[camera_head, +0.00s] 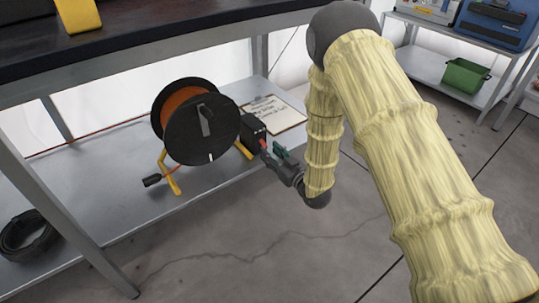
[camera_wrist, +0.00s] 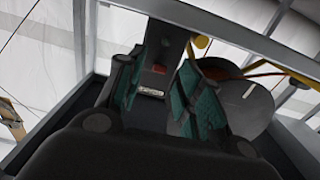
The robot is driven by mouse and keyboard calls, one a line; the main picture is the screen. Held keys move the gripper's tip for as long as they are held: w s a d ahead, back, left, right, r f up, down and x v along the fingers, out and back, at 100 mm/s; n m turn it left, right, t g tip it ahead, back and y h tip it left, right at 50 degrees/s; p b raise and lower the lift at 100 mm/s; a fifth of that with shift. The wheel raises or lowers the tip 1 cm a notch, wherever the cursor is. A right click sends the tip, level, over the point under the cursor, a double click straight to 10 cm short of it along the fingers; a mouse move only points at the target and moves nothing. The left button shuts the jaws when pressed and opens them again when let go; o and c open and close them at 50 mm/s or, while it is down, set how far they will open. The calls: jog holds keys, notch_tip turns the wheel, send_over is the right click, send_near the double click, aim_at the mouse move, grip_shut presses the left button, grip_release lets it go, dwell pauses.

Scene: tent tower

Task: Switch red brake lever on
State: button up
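The cable reel (camera_head: 202,128), with black discs, an orange cable drum and yellow legs, stands on the lower metal shelf. A black box (camera_head: 252,131) is beside it on the right, with a small red part (camera_head: 263,144), likely the brake lever, at its near side. My gripper (camera_head: 270,153) is at this red part, coming from the lower right. In the wrist view its teal-padded fingers (camera_wrist: 157,82) are apart, with the dark box (camera_wrist: 166,42) and a red patch (camera_wrist: 158,69) showing between them. I cannot tell whether a finger touches the lever.
A clipboard with paper (camera_head: 274,113) lies behind the box on the shelf (camera_head: 115,185). The dark table top (camera_head: 140,45) is above the reel. A black coil (camera_head: 25,235) lies at far left. A green bin (camera_head: 466,76) is on the right rack. Floor in front is clear.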

jog(key=shift+x, duration=0.9)
grip_shut()
